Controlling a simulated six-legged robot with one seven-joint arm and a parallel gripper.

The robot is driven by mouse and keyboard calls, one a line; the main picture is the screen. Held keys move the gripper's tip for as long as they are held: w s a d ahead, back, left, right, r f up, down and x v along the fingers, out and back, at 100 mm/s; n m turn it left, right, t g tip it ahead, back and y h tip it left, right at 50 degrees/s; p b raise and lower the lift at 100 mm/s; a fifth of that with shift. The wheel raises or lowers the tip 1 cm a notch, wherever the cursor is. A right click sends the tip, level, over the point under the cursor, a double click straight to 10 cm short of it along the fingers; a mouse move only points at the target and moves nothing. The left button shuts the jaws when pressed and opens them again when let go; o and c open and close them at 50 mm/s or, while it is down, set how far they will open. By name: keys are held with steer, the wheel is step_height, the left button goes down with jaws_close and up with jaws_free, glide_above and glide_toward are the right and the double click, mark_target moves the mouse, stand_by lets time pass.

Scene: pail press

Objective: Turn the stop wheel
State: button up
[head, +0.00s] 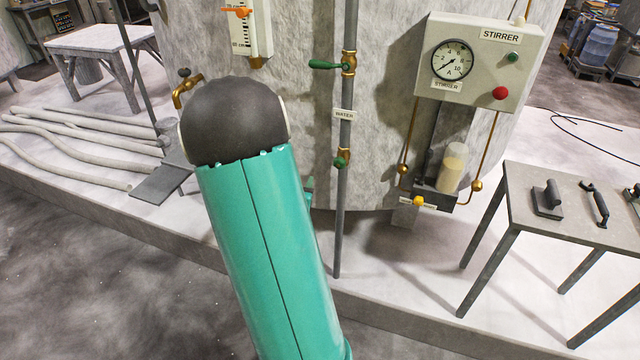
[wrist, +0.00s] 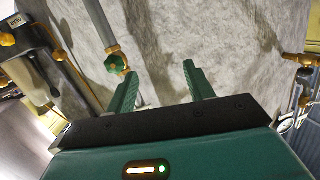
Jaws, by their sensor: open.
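A small green wheel (head: 341,162) sits on a brass fitting low on the grey water pipe, below a "WATER" label (head: 344,114). I take it as the stop wheel. In the wrist view the green wheel (wrist: 115,64) shows on its brass fitting, just left of the left finger's tip. My gripper (wrist: 160,68) is open and empty, its two green fingers pointing at the stone wall. The wheel is outside the fingers, not between them; I cannot tell the gap in depth. In the head view my arm hides nearly all of the gripper.
A green lever valve (head: 328,65) is higher on the same pipe. The stirrer box (head: 480,60) with dial and red button hangs to the right, above a glass jar (head: 452,168). A brass tap (head: 187,90) is left of my arm. A table with tools (head: 570,235) stands right.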

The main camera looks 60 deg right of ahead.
mark_target(338, 166)
steer(key=s+d+f+m+g+h, duration=0.1)
steer(key=s+d+f+g+h, duration=0.2)
steer(key=s, duration=0.4)
steer(key=d, duration=0.7)
steer(key=w+d+r, duration=0.1)
steer(key=d, duration=0.2)
steer(key=shift+d, duration=0.15)
steer(key=shift+w+a, duration=0.1)
steer(key=shift+a, duration=0.1)
steer(key=c, duration=0.6)
